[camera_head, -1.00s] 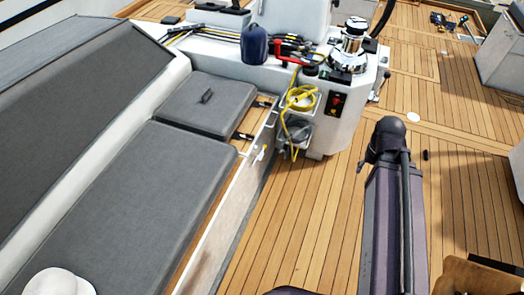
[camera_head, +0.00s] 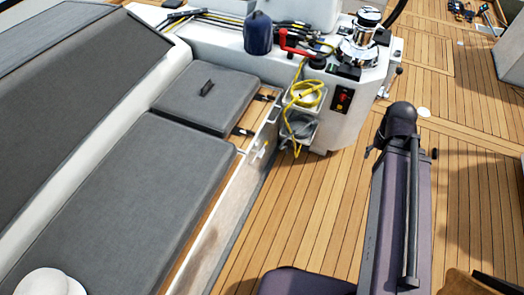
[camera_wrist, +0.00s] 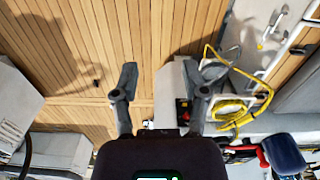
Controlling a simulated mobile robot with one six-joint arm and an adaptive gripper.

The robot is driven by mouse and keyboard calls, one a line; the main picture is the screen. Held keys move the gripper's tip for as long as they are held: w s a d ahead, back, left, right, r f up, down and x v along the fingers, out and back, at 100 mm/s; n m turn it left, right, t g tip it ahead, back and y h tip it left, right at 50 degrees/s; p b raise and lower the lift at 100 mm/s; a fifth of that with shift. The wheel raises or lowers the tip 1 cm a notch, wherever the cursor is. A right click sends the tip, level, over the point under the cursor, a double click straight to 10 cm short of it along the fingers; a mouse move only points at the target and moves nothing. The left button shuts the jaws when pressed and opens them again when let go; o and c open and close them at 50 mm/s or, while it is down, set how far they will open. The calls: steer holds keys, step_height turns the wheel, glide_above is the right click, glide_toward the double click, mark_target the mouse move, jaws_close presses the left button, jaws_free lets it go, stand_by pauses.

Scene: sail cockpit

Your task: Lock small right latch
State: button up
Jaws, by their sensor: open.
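Two small black latches sit on the wooden edge beside the small grey cushion in the head view. One is the farther-right latch (camera_head: 265,97), the other the nearer latch (camera_head: 243,132). They are too small to tell whether they are locked. The small grey cushioned lid (camera_head: 203,93) lies flat, with a dark pull on top. My gripper (camera_wrist: 165,88) shows in the wrist view, fingers apart and empty, above the deck and away from the latches. A dark piece at the seat edge (camera_wrist: 301,49) in the wrist view may be a latch. The head view does not show my fingers.
The white console (camera_head: 340,110) carries a chrome winch (camera_head: 362,38), a red handle (camera_head: 293,45) and a blue container (camera_head: 258,33). A yellow rope (camera_head: 303,97) hangs at its side. A long grey cushion (camera_head: 120,210) holds a white hat (camera_head: 48,284). The teak deck (camera_head: 300,215) beside the seat is clear.

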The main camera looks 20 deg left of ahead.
steer(key=o, duration=0.6)
steer(key=shift+w+f, duration=0.1)
steer(key=shift+f, duration=0.05)
steer(key=n+y+b, duration=0.4)
steer(key=n+b, duration=1.3)
steer(key=b, duration=1.4)
glide_toward(262, 153)
steer(key=d+v, duration=0.1)
steer(key=v, duration=0.5)
steer(key=shift+a+f+y, duration=0.3)
steer(key=shift+a+f, duration=0.15)
steer(key=shift+a, duration=0.1)
steer(key=shift+f, duration=0.2)
steer(key=b+x, duration=1.2)
steer(key=x, duration=0.1)
steer(key=shift+w+f+b, duration=0.1)
steer(key=shift+f+b, duration=0.1)
steer(key=shift+b, duration=0.1)
